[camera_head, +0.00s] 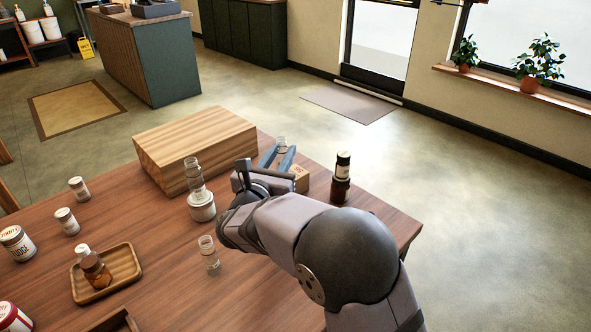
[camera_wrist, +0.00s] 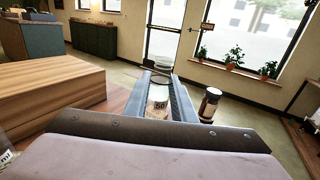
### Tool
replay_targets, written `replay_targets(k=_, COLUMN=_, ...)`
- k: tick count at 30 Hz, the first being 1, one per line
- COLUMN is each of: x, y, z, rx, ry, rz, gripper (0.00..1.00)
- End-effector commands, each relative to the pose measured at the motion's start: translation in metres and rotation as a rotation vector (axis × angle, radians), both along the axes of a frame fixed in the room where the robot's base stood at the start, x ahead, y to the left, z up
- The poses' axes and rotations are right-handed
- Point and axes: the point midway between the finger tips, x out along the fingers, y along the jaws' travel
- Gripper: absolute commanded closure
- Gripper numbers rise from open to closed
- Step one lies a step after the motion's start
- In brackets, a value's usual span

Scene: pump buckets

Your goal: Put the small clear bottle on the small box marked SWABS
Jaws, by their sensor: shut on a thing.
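My gripper (camera_head: 277,157) is shut on a small clear bottle (camera_head: 282,143) near the far edge of the table. In the wrist view the bottle (camera_wrist: 158,97) stands upright between the fingers, with a pale label reading "50". The small light-brown box (camera_head: 300,179) is just under and beside the fingers in the head view. My gripper hides much of it, and its marking cannot be read in full. The bottle appears over the box, but I cannot tell whether its base touches it.
A large wooden block (camera_head: 198,142) stands left of my gripper. A dark brown bottle (camera_head: 341,178) stands to the right. A wooden tray (camera_head: 122,264) holds an amber bottle (camera_head: 96,270).

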Motion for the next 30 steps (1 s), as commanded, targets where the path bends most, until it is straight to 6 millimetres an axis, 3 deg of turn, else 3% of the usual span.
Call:
replay_targets(k=1, x=0.015, y=-0.003, z=0.006, rx=0.002, ry=-0.002, rz=-0.02, gripper=0.99)
replay_targets(k=6, x=0.055, y=-0.013, z=0.017, rx=0.002, ry=-0.002, rz=-0.067, gripper=0.99)
replay_targets(k=12, x=0.086, y=-0.025, z=0.026, rx=0.002, ry=-0.003, rz=-0.101, gripper=0.99)
replay_targets(k=23, x=0.102, y=-0.032, z=0.03, rx=0.002, ry=-0.005, rz=-0.118, gripper=0.99)
replay_targets(k=30, x=0.102, y=-0.032, z=0.004, rx=-0.001, ry=-0.001, rz=-0.116, gripper=0.99)
